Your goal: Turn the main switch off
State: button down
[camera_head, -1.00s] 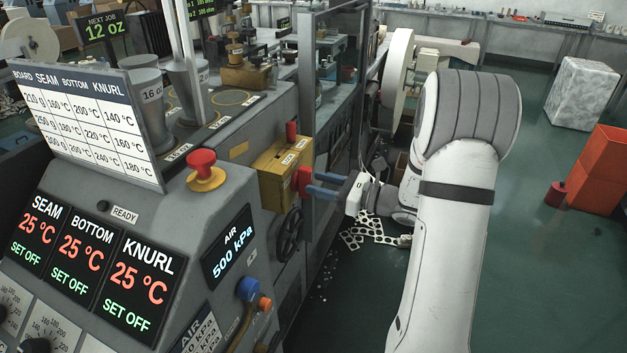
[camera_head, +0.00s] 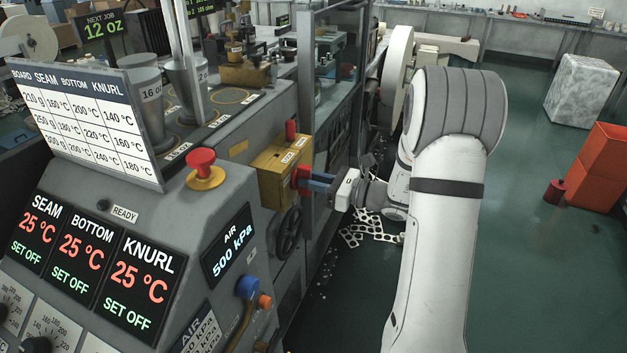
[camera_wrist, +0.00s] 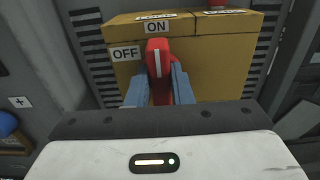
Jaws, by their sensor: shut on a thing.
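The main switch is a red handle (camera_wrist: 158,62) on the front of a yellow box (camera_wrist: 215,65) in the wrist view. The handle carries a white line and stands nearly upright below the ON label (camera_wrist: 156,28). The OFF label (camera_wrist: 125,53) is to its left. My gripper (camera_wrist: 159,85) is shut on the red handle, with a blue finger on each side of it. In the head view my gripper (camera_head: 311,180) reaches the red handle from the right, at the yellow box (camera_head: 270,182). The fingers hide part of the handle.
A red mushroom button (camera_head: 203,165) sits on the console to the left. A grey frame post (camera_head: 306,110) stands close by the gripper.

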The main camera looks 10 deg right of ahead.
jog(key=shift+f+b, duration=0.15)
jog(key=shift+b, duration=0.3)
jog(key=n+b, duration=0.5)
jog(key=b, duration=0.3)
jog(key=f+n+b, duration=0.1)
jog(key=n+b, duration=0.4)
jog(key=b, duration=0.4)
jog(key=s+n+b, duration=0.1)
jog(key=n+b, duration=0.4)
jog(key=b, duration=0.3)
jog(key=shift+a+f, duration=0.25)
jog(key=shift+a, duration=0.15)
jog(key=n+b, duration=0.2)
jog(key=b, duration=0.2)
jog(key=shift+r+n, duration=0.1)
jog(key=shift+n, duration=0.3)
jog(key=shift+r+b, duration=0.1)
jog(key=shift+b, duration=0.2)
